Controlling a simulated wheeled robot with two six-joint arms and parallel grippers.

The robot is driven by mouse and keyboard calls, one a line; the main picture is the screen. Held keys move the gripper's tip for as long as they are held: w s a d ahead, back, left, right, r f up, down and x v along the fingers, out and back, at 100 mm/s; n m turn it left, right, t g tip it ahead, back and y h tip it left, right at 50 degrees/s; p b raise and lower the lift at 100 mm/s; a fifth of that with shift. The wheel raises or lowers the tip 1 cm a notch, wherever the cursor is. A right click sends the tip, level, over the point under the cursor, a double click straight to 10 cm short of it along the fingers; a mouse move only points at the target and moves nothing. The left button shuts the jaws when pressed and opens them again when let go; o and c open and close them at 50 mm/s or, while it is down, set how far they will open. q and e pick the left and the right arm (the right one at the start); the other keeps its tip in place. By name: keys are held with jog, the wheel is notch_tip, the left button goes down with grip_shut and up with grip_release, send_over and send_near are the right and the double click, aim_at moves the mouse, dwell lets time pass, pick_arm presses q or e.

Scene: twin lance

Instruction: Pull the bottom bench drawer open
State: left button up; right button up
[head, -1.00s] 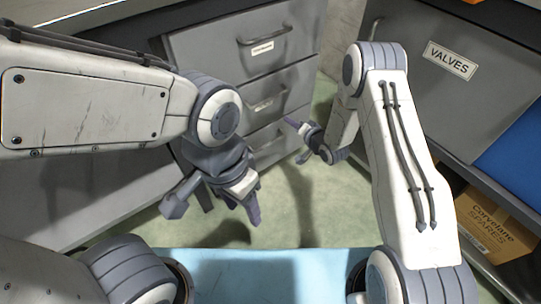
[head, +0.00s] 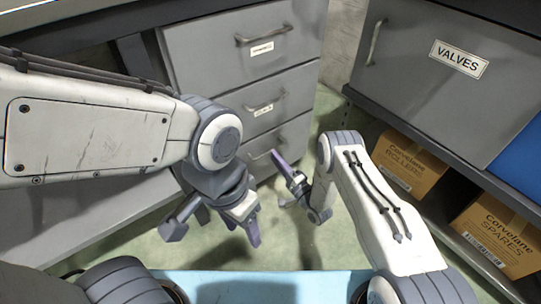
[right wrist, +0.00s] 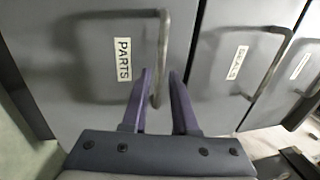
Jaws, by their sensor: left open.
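The grey bench drawer unit stands at the upper middle of the head view, with three stacked drawers. Its bottom drawer (head: 285,145) looks shut; it is labelled PARTS in the right wrist view (right wrist: 85,75). The bottom drawer's bar handle (right wrist: 163,45) reaches between the fingertips of my right gripper (right wrist: 160,80). That gripper is open, with a finger on each side of the bar; I cannot tell whether either touches it. In the head view my right gripper (head: 281,182) is low in front of the bottom drawer. My left gripper (head: 240,232) is open and empty above the floor.
The middle drawer (right wrist: 235,65) reads SEALS. A grey VALVES cabinet (head: 420,85) stands at the right. Cardboard boxes marked Corvelane Rollers (head: 405,165) and Corvelane Spares (head: 500,235) sit on the shelf below it. Green floor (head: 325,240) in front of the drawers is clear.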

aim_at(270, 151)
jog(key=shift+b+x, duration=0.55)
jog(key=shift+x, duration=1.45)
grip_shut()
